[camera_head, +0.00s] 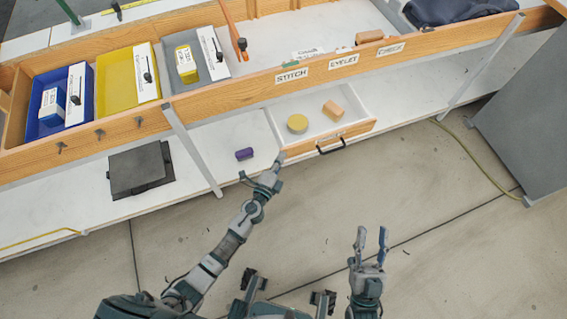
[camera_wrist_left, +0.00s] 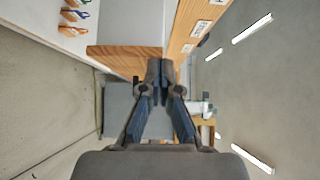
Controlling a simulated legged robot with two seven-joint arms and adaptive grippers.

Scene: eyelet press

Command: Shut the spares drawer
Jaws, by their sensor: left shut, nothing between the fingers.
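The spares drawer (camera_head: 348,133) sticks out from the white lower shelf under the bench, open. It has a wooden front and a dark bar handle (camera_head: 331,147). A round yellow piece (camera_head: 297,123) and an orange block (camera_head: 333,110) lie inside. My left gripper (camera_head: 277,162) is shut and empty at the left end of the drawer front; I cannot tell whether it touches. Its closed fingers (camera_wrist_left: 159,72) show in the left wrist view, beside a wooden panel. My right gripper (camera_head: 371,243) is open and empty over the floor, away from the drawer.
A purple piece (camera_head: 244,154) and a dark grey box (camera_head: 139,169) lie on the lower shelf left of the drawer. A bench leg (camera_head: 190,147) stands between them. A grey cabinet (camera_head: 525,120) stands at right. The floor before the drawer is clear.

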